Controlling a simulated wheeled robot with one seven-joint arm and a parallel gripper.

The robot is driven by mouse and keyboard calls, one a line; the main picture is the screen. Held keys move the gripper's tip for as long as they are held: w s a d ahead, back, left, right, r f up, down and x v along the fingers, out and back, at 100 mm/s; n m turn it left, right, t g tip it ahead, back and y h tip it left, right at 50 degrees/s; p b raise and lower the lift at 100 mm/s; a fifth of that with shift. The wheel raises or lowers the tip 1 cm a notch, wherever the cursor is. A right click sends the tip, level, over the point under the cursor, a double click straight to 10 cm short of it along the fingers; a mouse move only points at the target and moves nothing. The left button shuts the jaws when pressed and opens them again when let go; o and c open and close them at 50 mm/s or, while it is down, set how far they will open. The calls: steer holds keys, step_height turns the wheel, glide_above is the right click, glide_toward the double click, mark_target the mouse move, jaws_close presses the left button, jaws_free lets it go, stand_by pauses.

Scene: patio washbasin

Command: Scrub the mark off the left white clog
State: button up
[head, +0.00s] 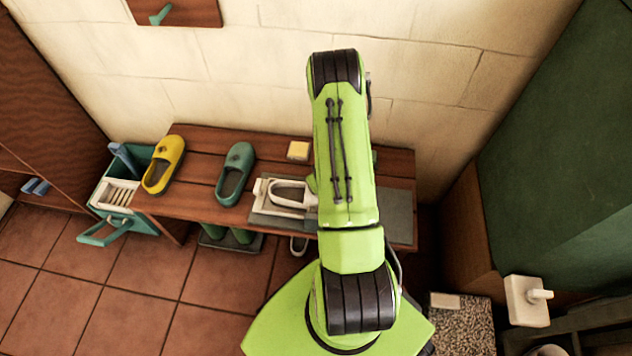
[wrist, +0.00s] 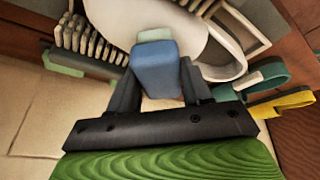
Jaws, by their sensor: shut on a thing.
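In the wrist view my gripper (wrist: 158,84) is shut on a blue block-like tool (wrist: 156,62) with a pale green end (wrist: 155,35). The tool's end is over or against a broad white clog surface (wrist: 115,18); I cannot tell whether they touch. In the head view a white clog (head: 288,188) lies on a grey mat (head: 262,217) on the bench, partly hidden by my arm. My arm also hides the gripper and the held tool there. A second white clog is not clearly visible, and I cannot make out a mark.
The bench (head: 192,205) also bears a yellow clog (head: 164,163), a teal clog (head: 235,173) and a cream block (head: 298,150). A bristled piece (wrist: 80,38) lies near the tool. A teal caddy (head: 142,225) stands at the bench's left end. The wall is close behind.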

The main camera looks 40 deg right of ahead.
steer(key=shift+w+a+f, duration=0.15)
steer(key=shift+w+a, duration=0.85)
steer(key=shift+w, duration=0.15)
stand_by(0.4)
step_height(320, 180, up, 5)
steer(key=p, duration=0.3)
steer(key=shift+w+d+p, duration=0.1)
steer(key=shift+p, duration=0.2)
stand_by(0.4)
